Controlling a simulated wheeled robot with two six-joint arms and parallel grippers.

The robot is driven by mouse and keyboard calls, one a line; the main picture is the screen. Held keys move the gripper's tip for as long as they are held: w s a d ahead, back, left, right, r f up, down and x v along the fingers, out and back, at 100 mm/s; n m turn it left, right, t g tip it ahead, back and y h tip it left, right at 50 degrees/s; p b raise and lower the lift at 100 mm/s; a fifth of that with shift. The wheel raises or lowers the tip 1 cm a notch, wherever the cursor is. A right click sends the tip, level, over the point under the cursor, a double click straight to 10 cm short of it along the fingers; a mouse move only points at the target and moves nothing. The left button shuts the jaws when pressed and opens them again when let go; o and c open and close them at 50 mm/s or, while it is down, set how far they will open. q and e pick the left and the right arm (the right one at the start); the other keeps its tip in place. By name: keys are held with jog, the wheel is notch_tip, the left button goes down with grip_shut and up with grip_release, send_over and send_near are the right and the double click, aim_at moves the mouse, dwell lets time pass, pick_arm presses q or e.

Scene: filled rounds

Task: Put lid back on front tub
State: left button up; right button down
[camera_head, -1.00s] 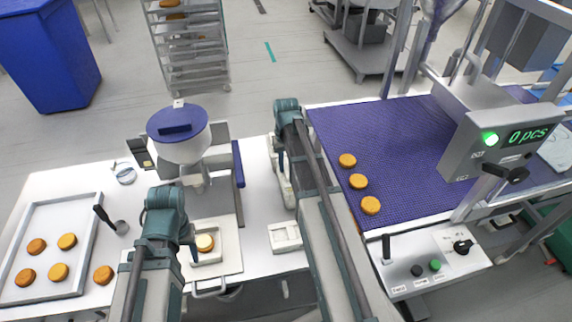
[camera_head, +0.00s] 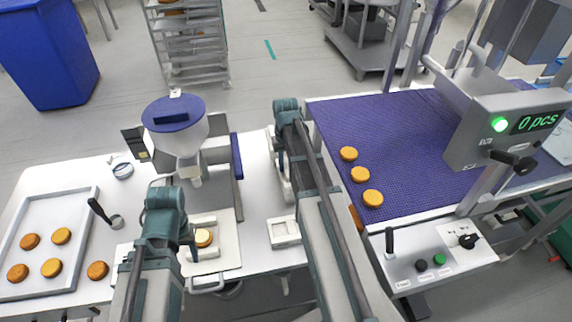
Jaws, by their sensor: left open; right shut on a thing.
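My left gripper (camera_head: 190,242) is at the end of the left arm, beside the square plate under the hopper. It is open; its fingers are mostly hidden. My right gripper (camera_head: 288,196) is low beside the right arm, left of the purple belt. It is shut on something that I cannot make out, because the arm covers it. A hopper with a blue lid (camera_head: 174,112) stands behind the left arm, with the lid on it. I cannot pick out a front tub or a loose lid.
A tray (camera_head: 88,210) with several orange rounds is at left. Several rounds (camera_head: 360,174) lie along the left of the purple belt (camera_head: 420,140), one partly behind my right arm. A control box (camera_head: 440,262) stands at front right.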

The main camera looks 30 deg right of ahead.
jog(key=shift+f, duration=0.25)
dwell(0.5)
jog(key=shift+c, duration=0.9)
grip_release()
notch_tip(320, 180, up, 7)
jog(key=p, duration=0.6)
jog(key=shift+r+p, duration=0.1)
jog(key=shift+p, duration=0.25)
jog(key=shift+s, duration=0.1)
